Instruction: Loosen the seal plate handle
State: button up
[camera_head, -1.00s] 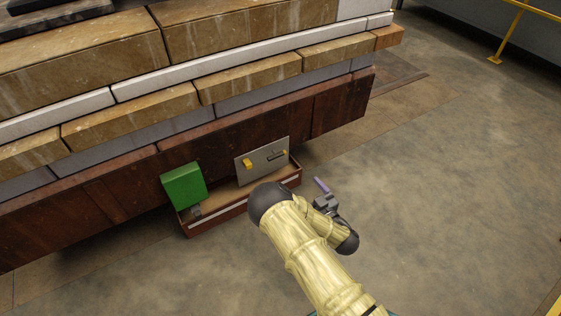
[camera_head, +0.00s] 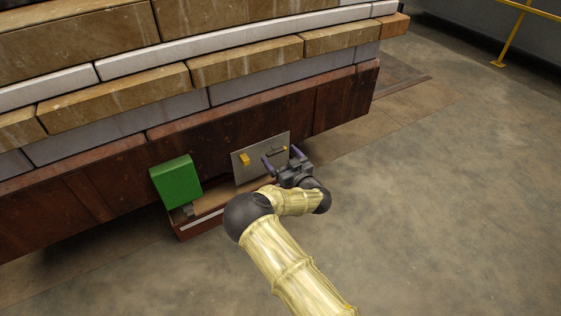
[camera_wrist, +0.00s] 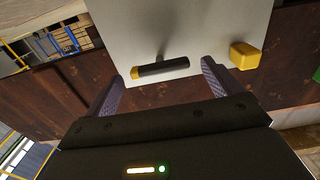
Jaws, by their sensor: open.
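The seal plate (camera_head: 254,163) is a grey metal panel standing upright on a low tray against the dark red-brown wall. Its handle (camera_wrist: 163,69) is a dark bar with a yellow end, seen near the plate's edge in the wrist view; it also shows in the head view (camera_head: 277,151). A yellow block (camera_wrist: 245,55) is fixed on the plate beside the handle. My gripper (camera_head: 282,158) is open in front of the plate. In the wrist view its purple fingers (camera_wrist: 162,77) stand on either side of the handle, and no contact shows.
A green box (camera_head: 176,182) stands at the left end of the low red-brown tray (camera_head: 203,224). Layered stone and white blocks (camera_head: 120,100) rise above the wall. The floor to the right (camera_head: 430,210) is clear, with a yellow railing (camera_head: 510,40) far behind.

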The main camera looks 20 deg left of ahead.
jog(key=shift+w+a, duration=0.25)
jog(key=shift+a, duration=0.1)
jog(key=shift+c, duration=0.4)
jog(key=c, duration=0.9)
